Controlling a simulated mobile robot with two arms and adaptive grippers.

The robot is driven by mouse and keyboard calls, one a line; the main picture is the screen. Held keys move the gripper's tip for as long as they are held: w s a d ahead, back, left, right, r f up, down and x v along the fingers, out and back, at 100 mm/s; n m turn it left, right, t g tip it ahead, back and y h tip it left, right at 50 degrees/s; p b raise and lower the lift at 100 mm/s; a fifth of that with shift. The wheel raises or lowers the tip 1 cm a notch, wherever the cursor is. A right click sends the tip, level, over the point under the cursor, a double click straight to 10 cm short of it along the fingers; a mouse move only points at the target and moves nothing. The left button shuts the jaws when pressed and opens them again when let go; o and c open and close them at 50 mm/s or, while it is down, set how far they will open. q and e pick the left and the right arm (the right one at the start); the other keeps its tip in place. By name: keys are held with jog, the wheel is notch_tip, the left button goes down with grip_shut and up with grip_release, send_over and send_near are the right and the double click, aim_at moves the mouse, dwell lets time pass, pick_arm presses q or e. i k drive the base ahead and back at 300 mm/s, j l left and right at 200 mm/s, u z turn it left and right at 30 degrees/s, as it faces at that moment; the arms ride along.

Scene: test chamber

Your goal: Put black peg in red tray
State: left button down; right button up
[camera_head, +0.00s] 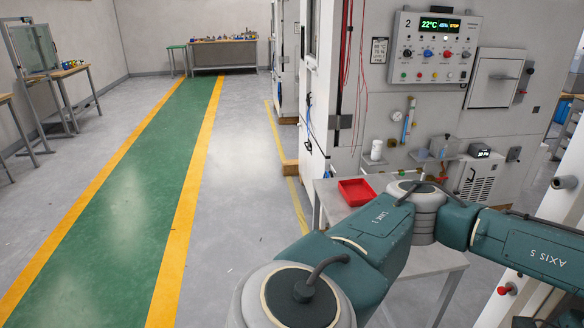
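The red tray (357,192) sits on a small grey table (335,205) in front of the test chamber. It looks empty from here, though its inside is only partly visible. I cannot make out the black peg anywhere in this view. One of my green arms crosses the lower right, just in front of the tray and over the table, hiding much of the tabletop. Neither of my grippers can be made out.
The test chamber (385,92) with its control panel (432,48) stands behind the table. A green walkway (125,190) with yellow edges runs clear on the left. A workbench (223,56) stands far back.

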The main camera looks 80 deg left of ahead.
aim_at(356, 195)
jog(key=i+j+u, duration=0.1)
jog(key=j+u, duration=0.15)
jog(key=j, duration=0.15)
jog(key=i+j+u, duration=0.1)
jog(key=j+u, duration=0.2)
jog(key=i+j+u, duration=0.25)
jog(key=j, duration=0.2)
jog(key=j+u, duration=0.3)
jog(key=i+j, duration=0.35)
jog(key=j, duration=0.1)
